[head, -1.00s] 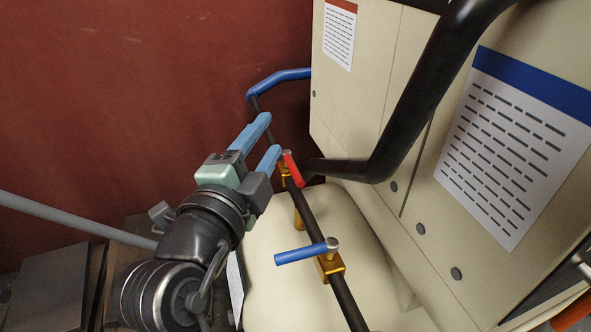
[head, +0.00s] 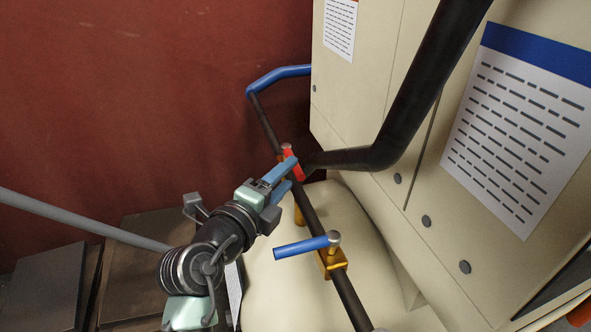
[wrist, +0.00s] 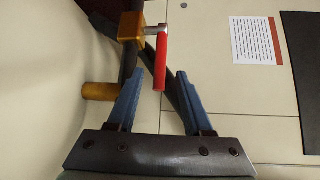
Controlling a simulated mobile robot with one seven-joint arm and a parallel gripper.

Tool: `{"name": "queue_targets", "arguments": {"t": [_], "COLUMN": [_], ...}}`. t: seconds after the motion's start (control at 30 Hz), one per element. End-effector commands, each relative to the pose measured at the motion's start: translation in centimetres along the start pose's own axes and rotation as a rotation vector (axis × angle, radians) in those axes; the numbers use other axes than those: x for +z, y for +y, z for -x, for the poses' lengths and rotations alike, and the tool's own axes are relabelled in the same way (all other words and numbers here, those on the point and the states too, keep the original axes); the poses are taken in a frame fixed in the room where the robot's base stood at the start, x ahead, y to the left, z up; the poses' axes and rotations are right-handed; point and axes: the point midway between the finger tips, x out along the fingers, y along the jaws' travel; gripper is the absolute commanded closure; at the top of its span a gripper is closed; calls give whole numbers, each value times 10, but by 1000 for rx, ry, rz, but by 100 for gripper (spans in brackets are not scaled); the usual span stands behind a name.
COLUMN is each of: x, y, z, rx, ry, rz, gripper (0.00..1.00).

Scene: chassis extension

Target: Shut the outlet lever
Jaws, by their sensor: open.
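A red lever (head: 293,166) sits on a brass valve on the dark pipe (head: 317,220) and lies roughly along the pipe. A blue lever (head: 301,248) on a nearer brass valve (head: 331,263) sticks out to the left, across the pipe. Neither lever bears a readable name. My gripper (head: 290,174) is open at the red lever. In the wrist view the red lever (wrist: 161,62) hangs down from its brass valve (wrist: 131,27), and its free end lies between the blue fingertips (wrist: 160,74). Whether a finger touches it, I cannot tell.
A thick black pipe (head: 410,100) bends close to the right of the red lever. A cream cabinet (head: 400,60) with printed sheets stands on the right. A cream rounded body (head: 290,290) lies below the pipe. A red wall (head: 130,100) is behind.

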Motion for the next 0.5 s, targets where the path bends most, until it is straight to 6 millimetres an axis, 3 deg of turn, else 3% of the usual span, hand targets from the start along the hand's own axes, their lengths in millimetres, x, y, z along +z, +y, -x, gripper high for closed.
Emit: {"name": "queue_targets", "arguments": {"t": [0.2, 0.5], "x": [0, 0], "y": [1, 0], "z": [-34, -46], "rx": [2, 0], "ry": [1, -1], "rz": [-2, 1], "gripper": [49, 49]}}
